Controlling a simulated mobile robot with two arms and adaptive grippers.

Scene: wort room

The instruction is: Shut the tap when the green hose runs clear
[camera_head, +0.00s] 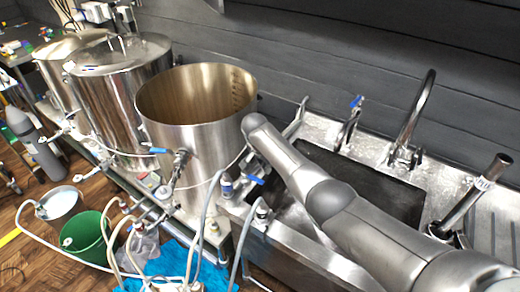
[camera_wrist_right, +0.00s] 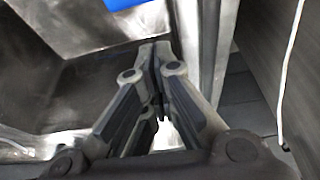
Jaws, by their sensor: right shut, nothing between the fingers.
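My right gripper (camera_wrist_right: 158,62) shows in the right wrist view. Its fingers are shut, with nothing between them, in front of bare metal surfaces. In the head view my right arm reaches in from the lower right, across the sink, and I cannot make out its fingers. My left gripper is not in view. A tap with a blue lever (camera_head: 350,118) stands behind the sink. A valve with a blue handle (camera_head: 165,151) sits on the open steel kettle (camera_head: 195,130). I see pale hoses (camera_head: 205,225), but no hose that is clearly green. Whether any liquid runs is not visible.
A black sink basin (camera_head: 375,185) lies partly under my arm, with a curved faucet (camera_head: 415,115) behind it. A green bucket (camera_head: 85,238) and a metal bucket (camera_head: 62,205) stand on the wooden floor. A lidded kettle (camera_head: 115,95) is at left. A white cord (camera_wrist_right: 290,65) hangs at right in the wrist view.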

